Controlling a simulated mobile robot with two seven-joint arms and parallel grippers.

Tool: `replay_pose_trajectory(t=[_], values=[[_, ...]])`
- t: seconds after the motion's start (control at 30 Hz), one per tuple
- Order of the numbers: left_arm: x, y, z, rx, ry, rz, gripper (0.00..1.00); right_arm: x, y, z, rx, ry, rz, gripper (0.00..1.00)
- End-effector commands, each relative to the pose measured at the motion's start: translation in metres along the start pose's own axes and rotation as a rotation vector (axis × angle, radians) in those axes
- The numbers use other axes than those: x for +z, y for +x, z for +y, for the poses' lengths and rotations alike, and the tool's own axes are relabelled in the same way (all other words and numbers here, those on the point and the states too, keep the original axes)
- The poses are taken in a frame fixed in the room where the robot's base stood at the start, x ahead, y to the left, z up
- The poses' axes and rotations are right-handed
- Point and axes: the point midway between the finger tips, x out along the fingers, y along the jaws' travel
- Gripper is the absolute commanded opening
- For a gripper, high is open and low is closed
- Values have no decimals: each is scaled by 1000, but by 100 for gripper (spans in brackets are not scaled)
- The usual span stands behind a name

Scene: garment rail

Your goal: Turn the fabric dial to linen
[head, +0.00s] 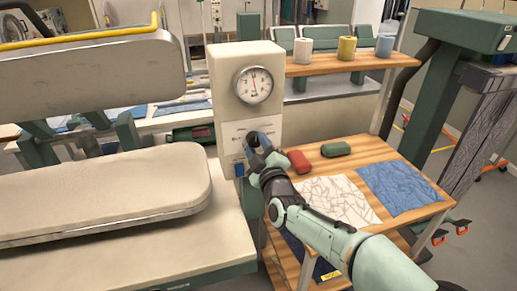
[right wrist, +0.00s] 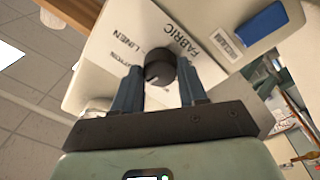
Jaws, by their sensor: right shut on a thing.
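The black fabric dial (right wrist: 160,70) sits on a white label panel (right wrist: 128,28) on the front of the cream control box (head: 226,88). In the right wrist view, the panel reads FABRIC and LINEN, with another partly hidden word beside LINEN. My right gripper (head: 257,142) is at the panel, its two fingers on either side of the dial and shut on it; the fingers also show in the right wrist view (right wrist: 159,80). Which word the dial points to I cannot tell. My left gripper is not in view.
A round gauge (head: 253,85) is above the panel, and a blue part (right wrist: 262,24) is on the box near the dial. A padded press board (head: 100,190) lies left. A wooden cart (head: 402,152) with folded cloths and rolled bundles stands right, close to my right arm.

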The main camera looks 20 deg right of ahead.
Motion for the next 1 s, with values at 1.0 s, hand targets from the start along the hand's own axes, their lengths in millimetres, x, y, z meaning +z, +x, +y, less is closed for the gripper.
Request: replay_pose_trajectory(t=[1.0], values=[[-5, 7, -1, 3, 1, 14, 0, -3, 0, -1, 56, 961, -63, 11]])
